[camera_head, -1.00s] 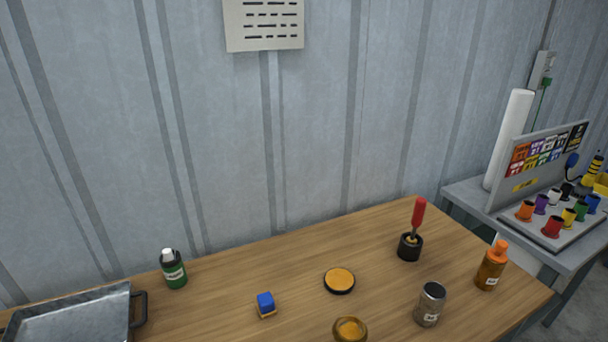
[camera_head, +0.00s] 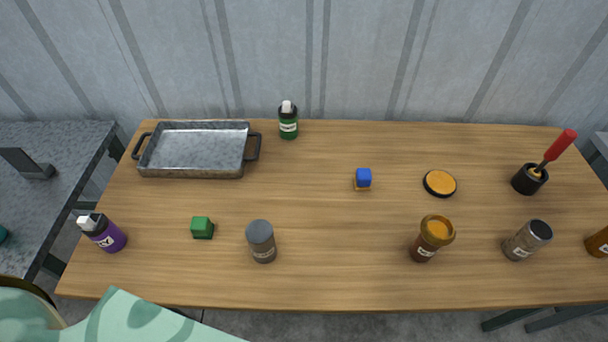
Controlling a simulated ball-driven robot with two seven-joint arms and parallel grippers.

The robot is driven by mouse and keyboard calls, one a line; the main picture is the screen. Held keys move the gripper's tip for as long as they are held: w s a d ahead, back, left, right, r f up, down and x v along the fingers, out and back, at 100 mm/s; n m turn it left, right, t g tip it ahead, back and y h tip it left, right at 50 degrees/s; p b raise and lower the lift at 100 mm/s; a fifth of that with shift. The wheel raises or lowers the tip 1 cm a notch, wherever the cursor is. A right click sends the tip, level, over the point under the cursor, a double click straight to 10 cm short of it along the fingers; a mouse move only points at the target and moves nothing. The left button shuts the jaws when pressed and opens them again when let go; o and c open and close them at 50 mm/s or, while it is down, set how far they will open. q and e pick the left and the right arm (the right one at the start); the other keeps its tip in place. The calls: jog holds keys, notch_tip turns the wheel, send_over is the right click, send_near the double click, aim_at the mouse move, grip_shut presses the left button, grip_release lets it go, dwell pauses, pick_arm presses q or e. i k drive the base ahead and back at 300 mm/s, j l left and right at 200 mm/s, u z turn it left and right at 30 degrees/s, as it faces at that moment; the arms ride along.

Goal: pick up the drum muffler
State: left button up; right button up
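I see nothing that I can clearly tell is a drum muffler. The drum-like things on the wooden table are a grey-lidded cylinder (camera_head: 262,243) left of the middle front and a clear, dark-topped jar (camera_head: 526,241) at the right front. Both look more like small jars than mufflers. Neither of my grippers shows in the head view.
The table's middle is clear.

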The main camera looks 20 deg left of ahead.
aim_at(260, 233)
jog(key=u, duration=1)
jog(key=z, duration=1.65)
jog(key=u, duration=1.65)
jog(key=k+j+z, duration=0.2)
jog(key=k, duration=0.2)
jog(key=k+z, duration=0.2)
jog(key=k, duration=0.2)
